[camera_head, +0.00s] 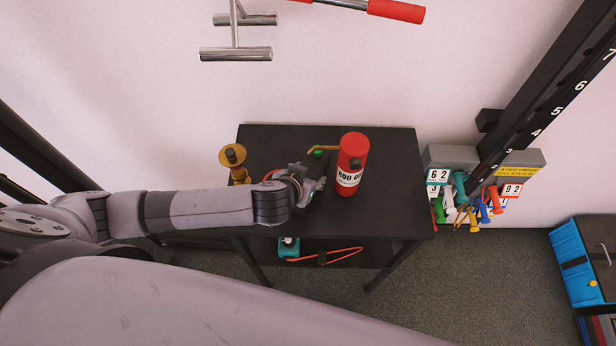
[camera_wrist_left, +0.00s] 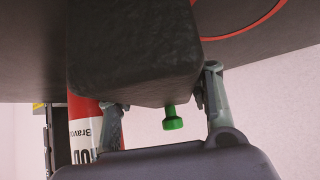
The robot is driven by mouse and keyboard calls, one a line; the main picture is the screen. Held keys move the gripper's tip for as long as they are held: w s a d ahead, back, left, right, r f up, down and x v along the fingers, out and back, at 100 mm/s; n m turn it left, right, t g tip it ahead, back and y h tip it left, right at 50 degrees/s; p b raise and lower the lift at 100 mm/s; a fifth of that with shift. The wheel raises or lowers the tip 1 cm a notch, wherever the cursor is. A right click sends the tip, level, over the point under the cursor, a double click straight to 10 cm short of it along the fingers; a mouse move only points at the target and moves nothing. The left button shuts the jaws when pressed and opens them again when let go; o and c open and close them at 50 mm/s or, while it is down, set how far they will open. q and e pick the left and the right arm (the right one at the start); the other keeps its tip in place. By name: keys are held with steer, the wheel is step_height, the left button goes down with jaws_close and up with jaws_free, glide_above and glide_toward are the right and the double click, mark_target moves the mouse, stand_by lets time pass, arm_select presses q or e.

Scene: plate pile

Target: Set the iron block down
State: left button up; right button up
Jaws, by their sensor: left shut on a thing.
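My left gripper (camera_head: 306,182) is over the black table and shut on the iron block (camera_head: 314,165). In the left wrist view the block (camera_wrist_left: 135,55) is a dark, rough-faced lump between the two fingers (camera_wrist_left: 163,112). The gripper covers part of the block in the head view. I cannot tell whether the block's underside touches the table. My right gripper is not in view.
A red can (camera_head: 352,150) stands just right of the block. A yellow-brown stand (camera_head: 233,157) is on the left of the table. A green knob (camera_head: 318,154) shows close to the block. The table's right side is clear.

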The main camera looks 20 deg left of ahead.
arm_select(q)
jaws_close()
stand_by(0.3)
steer(key=shift+w+r, duration=0.1)
steer(key=shift+r, duration=0.05)
